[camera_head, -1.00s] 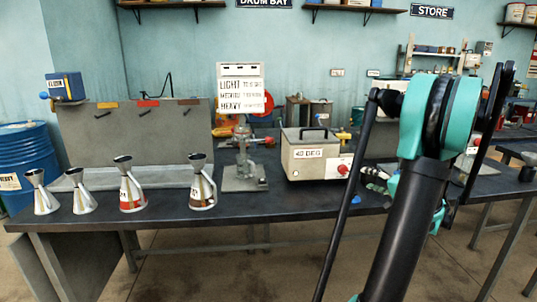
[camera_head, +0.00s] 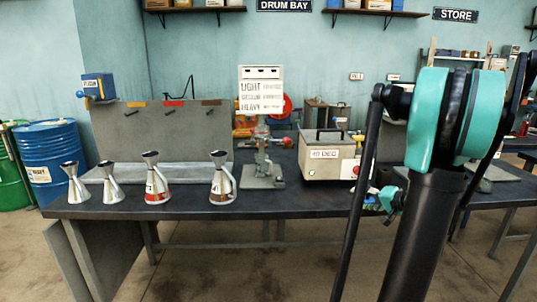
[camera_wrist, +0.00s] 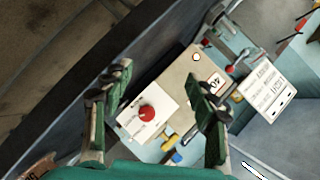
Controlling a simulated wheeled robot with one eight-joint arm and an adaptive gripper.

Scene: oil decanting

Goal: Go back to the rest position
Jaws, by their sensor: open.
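My gripper (camera_wrist: 160,92) shows in the wrist view with its two fingers spread apart and nothing between them. Beyond the fingers is the beige box (camera_wrist: 190,75) with a red knob, seen from above and apart from the fingers. In the head view my arm fills the right side, and the gripper is mostly hidden behind it; a teal part of it (camera_head: 390,198) shows beside the arm, over the bench. The beige box, labelled 40 DEG, stands on the bench in the head view (camera_head: 322,168).
Several metal jugs (camera_head: 157,179) stand along the left of the dark bench (camera_head: 270,205). A stand with a white sign (camera_head: 262,92) stands mid-bench. A blue drum (camera_head: 50,160) and a green drum (camera_head: 12,175) stand at the far left. The floor before the bench is clear.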

